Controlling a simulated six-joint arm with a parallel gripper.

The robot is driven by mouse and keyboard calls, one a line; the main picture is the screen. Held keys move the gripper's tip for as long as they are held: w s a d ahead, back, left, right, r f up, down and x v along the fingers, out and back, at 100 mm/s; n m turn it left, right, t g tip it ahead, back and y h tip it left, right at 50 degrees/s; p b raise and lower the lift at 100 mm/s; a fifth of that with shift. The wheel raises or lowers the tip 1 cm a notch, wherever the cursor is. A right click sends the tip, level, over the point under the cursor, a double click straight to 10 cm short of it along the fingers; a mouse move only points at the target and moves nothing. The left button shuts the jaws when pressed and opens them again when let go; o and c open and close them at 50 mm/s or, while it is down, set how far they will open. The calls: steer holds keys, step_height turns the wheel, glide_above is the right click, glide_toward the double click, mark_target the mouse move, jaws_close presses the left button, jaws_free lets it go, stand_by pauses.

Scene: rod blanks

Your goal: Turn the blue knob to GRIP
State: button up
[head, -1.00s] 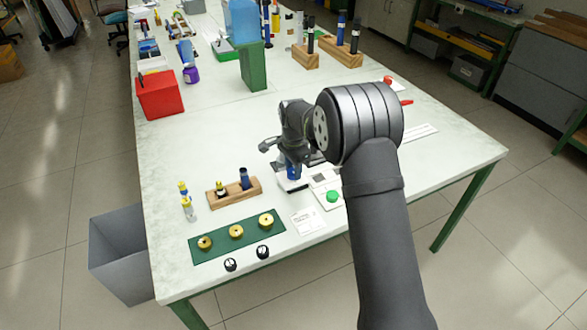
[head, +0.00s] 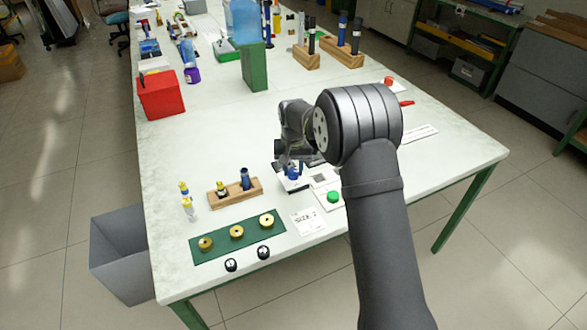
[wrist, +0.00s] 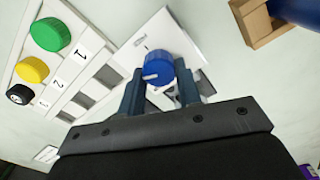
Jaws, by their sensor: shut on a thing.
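My gripper (wrist: 159,84) is shut on the knob, one finger at each side. In the head view the knob (head: 293,171) shows below my gripper (head: 291,161), partly covered by it. The plate's lettering is too small or hidden to read, so I cannot tell which setting the mark faces.
A panel with a green cap (wrist: 50,35), a yellow cap (wrist: 32,69) and a black cap (wrist: 19,94) is beside the plate. A wooden rack (head: 235,192) with rods and a green mat (head: 218,243) with brass rings lie to the left in the head view.

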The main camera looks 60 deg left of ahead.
mark_target(292, 171)
steer(key=n, duration=0.4)
steer(key=shift+s, duration=0.1)
steer(key=shift+n, duration=2.1)
steer(key=o, duration=1)
steer(key=shift+r, duration=0.1)
step_height(292, 171, up, 17)
steer(key=shift+r, duration=0.2)
steer(key=shift+f, duration=0.15)
